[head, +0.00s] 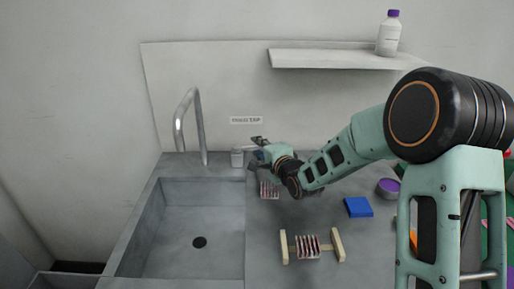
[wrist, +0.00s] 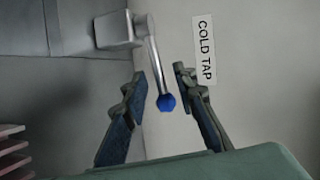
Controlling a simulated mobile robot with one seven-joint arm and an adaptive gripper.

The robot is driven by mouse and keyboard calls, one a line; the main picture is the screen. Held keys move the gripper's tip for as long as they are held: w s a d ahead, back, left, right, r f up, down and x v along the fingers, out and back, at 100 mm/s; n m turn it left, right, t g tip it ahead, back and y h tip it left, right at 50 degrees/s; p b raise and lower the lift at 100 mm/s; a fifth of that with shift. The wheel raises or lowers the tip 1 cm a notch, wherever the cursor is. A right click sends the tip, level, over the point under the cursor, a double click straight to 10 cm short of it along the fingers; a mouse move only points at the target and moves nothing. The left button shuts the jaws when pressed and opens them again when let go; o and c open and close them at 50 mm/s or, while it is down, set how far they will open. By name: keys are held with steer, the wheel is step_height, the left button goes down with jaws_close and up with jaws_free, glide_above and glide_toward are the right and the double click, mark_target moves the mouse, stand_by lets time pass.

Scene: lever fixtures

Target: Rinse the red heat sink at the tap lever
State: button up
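The tap lever (wrist: 155,62) is a grey rod with a blue knob (wrist: 167,103), beside the COLD TAP label (wrist: 205,50). My gripper (wrist: 160,72) is open, with the rod and knob appearing between its fingers; I cannot tell whether they touch. In the head view my gripper (head: 257,151) is at the tap base (head: 237,158), right of the spout. One reddish finned heat sink (head: 269,190) is on the counter below my wrist, partly hidden. Another reddish finned heat sink (head: 308,247) sits between wooden rails. Pinkish fins (wrist: 12,150) show at the wrist view's left edge.
The sink basin (head: 165,225) is empty, left of the counter, under the curved spout (head: 198,125). A blue block (head: 358,207) and a purple-topped round container (head: 388,188) are to the right. A shelf (head: 320,59) with a white bottle (head: 388,38) is above my arm.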

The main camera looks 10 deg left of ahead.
steer(key=shift+x, duration=0.8)
steer(key=shift+c, duration=0.2)
jaws_close()
